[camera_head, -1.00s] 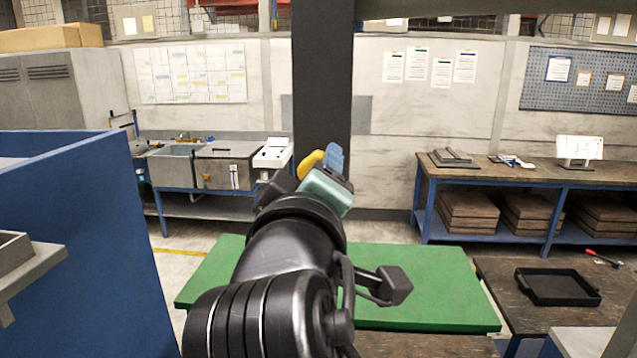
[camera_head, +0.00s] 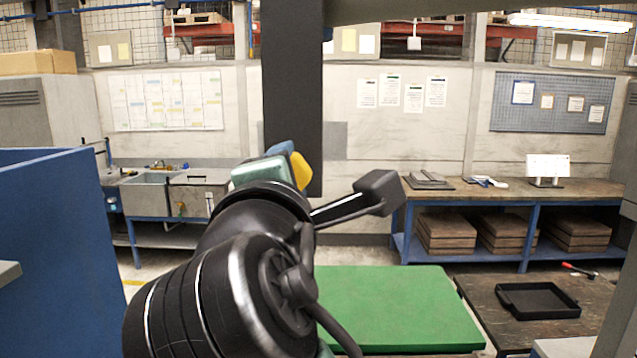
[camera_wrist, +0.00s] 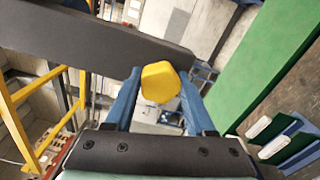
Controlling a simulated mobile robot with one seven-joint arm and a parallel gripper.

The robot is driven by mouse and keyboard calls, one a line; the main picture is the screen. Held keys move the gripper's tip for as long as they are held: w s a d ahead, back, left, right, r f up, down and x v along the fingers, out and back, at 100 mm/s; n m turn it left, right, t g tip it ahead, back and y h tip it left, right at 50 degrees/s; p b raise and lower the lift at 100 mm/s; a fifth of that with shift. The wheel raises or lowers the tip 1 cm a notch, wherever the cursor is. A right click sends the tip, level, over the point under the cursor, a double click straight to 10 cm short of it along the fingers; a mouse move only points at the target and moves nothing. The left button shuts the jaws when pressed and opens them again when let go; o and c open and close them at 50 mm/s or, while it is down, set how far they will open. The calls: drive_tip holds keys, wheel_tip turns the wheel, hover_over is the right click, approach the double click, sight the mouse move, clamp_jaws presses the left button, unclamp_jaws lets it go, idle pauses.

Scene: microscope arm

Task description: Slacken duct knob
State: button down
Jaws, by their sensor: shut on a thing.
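A yellow faceted knob (camera_wrist: 160,82) sits between the two blue fingers of my gripper (camera_wrist: 158,74) in the wrist view, and the gripper is shut on it. The knob lies against the edge of a dark grey beam (camera_wrist: 90,45) that crosses the upper left. In the head view the knob (camera_head: 301,170) shows just right of a blue finger and my gripper's pale green body, in front of the dark upright column (camera_head: 291,80). My arm hides the rest of the gripper there, and how the knob is fixed cannot be seen.
A green-topped table (camera_head: 400,310) stands below and right of my arm. A blue panel (camera_head: 60,250) stands close at left. A workbench (camera_head: 500,192) with brown stacks is behind at right, and a black tray (camera_head: 538,300) lies on a dark table at right front.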

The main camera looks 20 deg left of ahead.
drive_tip(key=shift+n, duration=0.6)
drive_tip(key=shift+c, duration=1.2)
unclamp_jaws()
drive_tip(key=shift+s+f, duration=0.1)
